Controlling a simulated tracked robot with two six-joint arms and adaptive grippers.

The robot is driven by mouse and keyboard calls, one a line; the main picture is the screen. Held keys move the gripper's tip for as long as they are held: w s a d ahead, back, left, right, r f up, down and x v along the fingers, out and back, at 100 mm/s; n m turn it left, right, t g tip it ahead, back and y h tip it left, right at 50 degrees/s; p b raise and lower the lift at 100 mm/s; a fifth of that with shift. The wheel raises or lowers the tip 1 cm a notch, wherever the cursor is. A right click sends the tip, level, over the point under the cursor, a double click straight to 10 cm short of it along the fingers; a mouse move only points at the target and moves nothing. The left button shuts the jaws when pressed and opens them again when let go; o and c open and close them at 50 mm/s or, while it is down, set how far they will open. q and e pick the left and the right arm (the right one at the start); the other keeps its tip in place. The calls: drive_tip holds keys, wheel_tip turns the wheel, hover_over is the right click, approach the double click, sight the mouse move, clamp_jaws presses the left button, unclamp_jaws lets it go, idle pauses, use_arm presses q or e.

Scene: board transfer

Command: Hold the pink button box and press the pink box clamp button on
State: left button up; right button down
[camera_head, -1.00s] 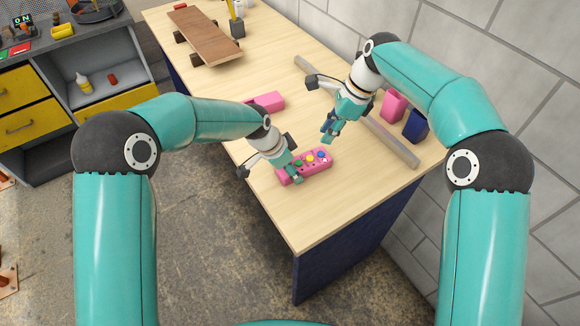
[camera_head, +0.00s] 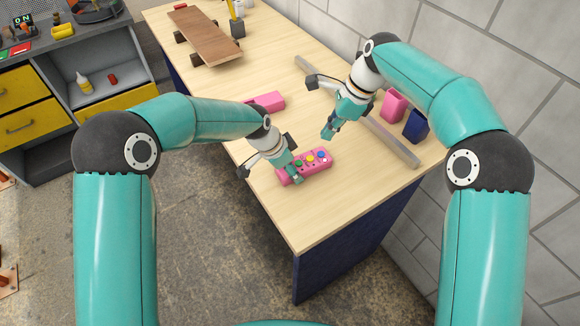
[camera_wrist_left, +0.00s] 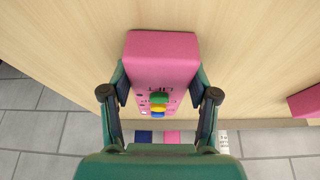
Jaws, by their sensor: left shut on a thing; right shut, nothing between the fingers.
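The pink button box (camera_head: 321,167) lies on the wooden table, with green, yellow, blue and red buttons on its top. My left gripper (camera_head: 293,176) is shut on the near left end of the box. In the left wrist view the box (camera_wrist_left: 162,52) sits between the two fingers (camera_wrist_left: 160,115), with printed lettering and green and yellow buttons showing. My right gripper (camera_head: 327,135) is shut and empty, above the table just behind the box, apart from the buttons.
A pink block (camera_head: 268,101) lies behind my left gripper. A long grey bar (camera_head: 392,142) runs along the table's right side, with a pink block (camera_head: 393,106) and a blue block (camera_head: 416,126) beyond it. A skateboard (camera_head: 205,37) stands at the far end. The near table corner is clear.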

sight(312, 159)
idle(0.5)
drive_tip(key=w+a+n+t+y, duration=0.1)
drive_tip(key=w+a+t+y, duration=0.1)
drive_tip(key=w+a+t, duration=0.25)
drive_tip(key=s+r+t, duration=0.2)
drive_tip(key=s, duration=0.3)
drive_tip(key=shift+m+y, duration=0.3)
drive_tip(key=shift+y, duration=0.1)
drive_tip(key=shift+d+f, duration=0.15)
drive_tip(key=shift+f, duration=1.3)
drive_tip(key=shift+d+f, duration=0.15)
drive_tip(key=shift+f, duration=1.3)
drive_tip(key=shift+d+f, duration=0.15)
drive_tip(key=shift+f, duration=1.3)
drive_tip(key=shift+f, duration=0.1)
